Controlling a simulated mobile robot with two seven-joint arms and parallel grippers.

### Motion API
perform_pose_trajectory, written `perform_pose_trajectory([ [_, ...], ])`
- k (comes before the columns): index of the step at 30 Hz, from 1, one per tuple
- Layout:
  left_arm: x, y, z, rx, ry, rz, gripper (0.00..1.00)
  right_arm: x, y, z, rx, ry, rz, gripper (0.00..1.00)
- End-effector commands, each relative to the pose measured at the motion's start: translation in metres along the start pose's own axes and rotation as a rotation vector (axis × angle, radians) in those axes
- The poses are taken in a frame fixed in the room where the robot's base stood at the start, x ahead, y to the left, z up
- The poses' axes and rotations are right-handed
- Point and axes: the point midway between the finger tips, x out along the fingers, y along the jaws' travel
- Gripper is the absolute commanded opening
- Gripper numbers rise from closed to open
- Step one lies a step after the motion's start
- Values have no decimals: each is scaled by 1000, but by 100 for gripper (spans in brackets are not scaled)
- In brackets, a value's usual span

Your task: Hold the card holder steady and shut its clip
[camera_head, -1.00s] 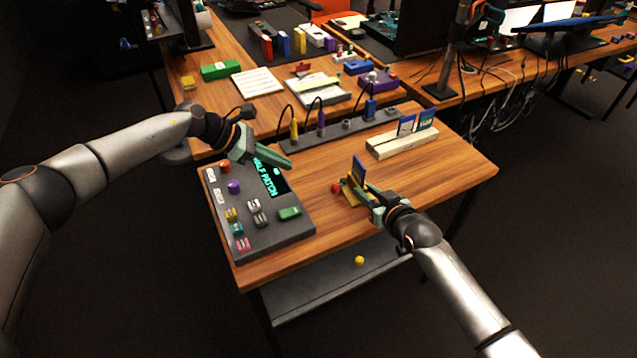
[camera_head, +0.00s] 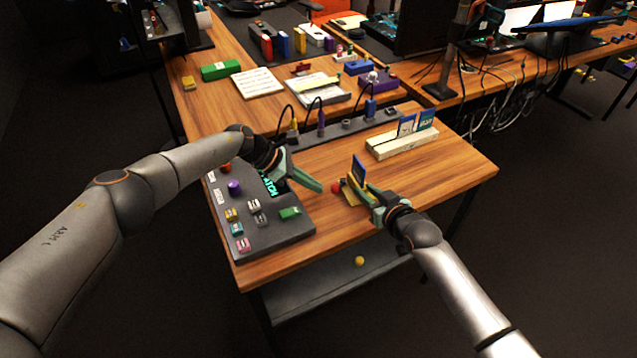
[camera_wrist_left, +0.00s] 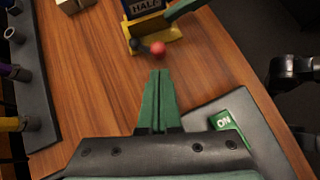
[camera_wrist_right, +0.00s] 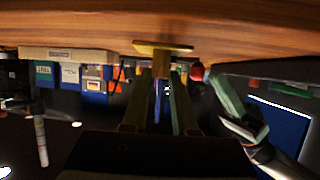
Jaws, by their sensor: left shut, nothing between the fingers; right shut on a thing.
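The card holder is a small yellow piece (camera_head: 350,196) on the near table, right of the dark panel. A blue card (camera_head: 359,171) stands in it, reading "HALF" in the left wrist view (camera_wrist_left: 146,8). A red ball (camera_head: 337,188) sits at its left side, apparently the clip's end, and also shows in the left wrist view (camera_wrist_left: 158,48). My right gripper (camera_head: 370,203) is shut on the holder from its near right side. My left gripper (camera_head: 320,188) is shut and empty, its tips left of the red ball with a small gap (camera_wrist_left: 160,73). The clip's exact angle is unclear.
The dark control panel (camera_head: 262,238) with buttons and a screen lies under and left of my left gripper. A cream rack (camera_head: 405,146) with cards stands behind right. A dark strip (camera_head: 340,133) with cables runs behind. Wood between holder and rack is clear.

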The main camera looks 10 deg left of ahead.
Motion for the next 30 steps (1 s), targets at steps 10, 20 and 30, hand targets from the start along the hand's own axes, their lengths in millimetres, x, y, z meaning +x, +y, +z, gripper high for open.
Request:
perform_pose_trajectory([
  [10, 10, 1, 10, -1, 2, 2, 0, 0, 0, 1, 0, -2, 0, 0],
  [20, 10, 0, 10, -1, 1, 1, 0, 0, 0, 1, 0, -2, 1, 0],
  [30, 12, -4, 11, -1, 2, -1, 0, 0, 0, 1, 0, -1, 1, 0],
])
